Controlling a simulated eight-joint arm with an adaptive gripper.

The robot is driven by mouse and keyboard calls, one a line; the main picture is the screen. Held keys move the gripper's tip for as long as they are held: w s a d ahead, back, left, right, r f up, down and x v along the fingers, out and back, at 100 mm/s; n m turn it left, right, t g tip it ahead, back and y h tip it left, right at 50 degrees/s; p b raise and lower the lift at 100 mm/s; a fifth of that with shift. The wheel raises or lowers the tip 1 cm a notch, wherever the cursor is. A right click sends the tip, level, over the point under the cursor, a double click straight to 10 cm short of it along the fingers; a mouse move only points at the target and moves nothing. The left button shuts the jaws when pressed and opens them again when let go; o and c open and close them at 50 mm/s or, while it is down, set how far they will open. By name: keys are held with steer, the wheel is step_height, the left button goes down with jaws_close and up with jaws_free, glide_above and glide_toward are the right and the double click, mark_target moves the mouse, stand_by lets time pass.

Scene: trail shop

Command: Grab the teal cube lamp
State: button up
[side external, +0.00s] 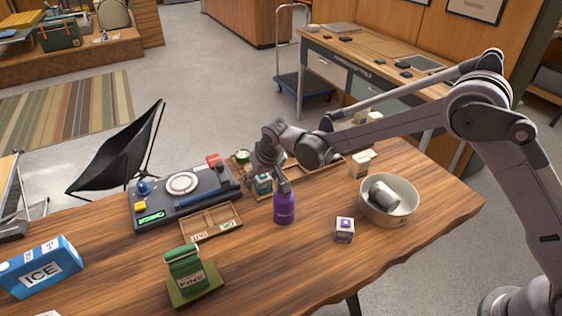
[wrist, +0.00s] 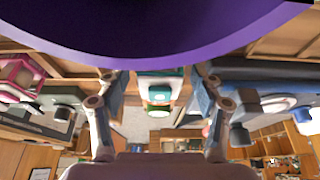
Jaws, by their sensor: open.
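The teal cube lamp (side external: 263,184) is a small teal and white block at the middle of the wooden table, partly hidden by my gripper. My gripper (side external: 267,181) reaches down at it with its fingers apart. In the wrist view the lamp (wrist: 159,88) shows between the two open fingers (wrist: 160,98), with space on both sides. I cannot tell whether either finger touches it. A purple bottle (side external: 285,208) stands upright just in front of the gripper. A large purple surface, likely this bottle (wrist: 150,35), fills the top of the wrist view.
A dark panel (side external: 150,190) with knobs lies left of the gripper, and a shallow wooden tray (side external: 211,221) lies in front of it. A purple-and-white cube (side external: 344,229) and a white bowl (side external: 404,214) holding a grey cylinder (side external: 383,194) stand right.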

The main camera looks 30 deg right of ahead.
steer(key=c, duration=1.3)
steer(key=shift+r, duration=0.1)
